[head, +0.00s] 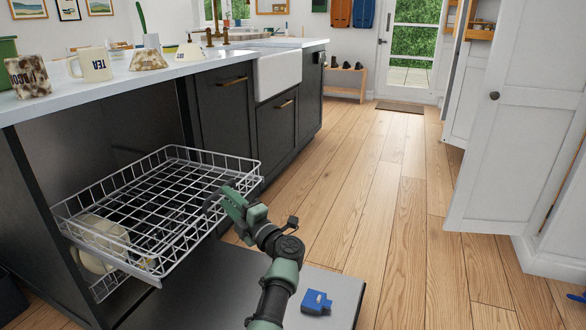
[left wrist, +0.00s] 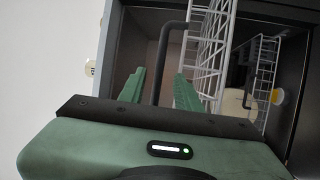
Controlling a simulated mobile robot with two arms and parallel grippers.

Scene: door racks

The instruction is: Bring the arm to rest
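My left gripper (head: 226,203) is at the front edge of the upper wire rack (head: 165,205) of the pulled-out dishwasher. In the left wrist view its two green fingers (left wrist: 160,90) are spread apart. A dark bent bar, seemingly the rack's handle (left wrist: 174,26), runs down in the gap between them; whether it touches a finger I cannot tell. The arm reaches in from the bottom of the head view. My right gripper is not in view.
The dishwasher door (head: 230,275) lies open below the rack, with a blue object (head: 317,302) on it. Pale dishes (head: 100,240) sit in the lower rack. Mugs (head: 92,64) stand on the counter (head: 190,68). Wooden floor (head: 385,215) is clear to the right, beside a white door (head: 520,140).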

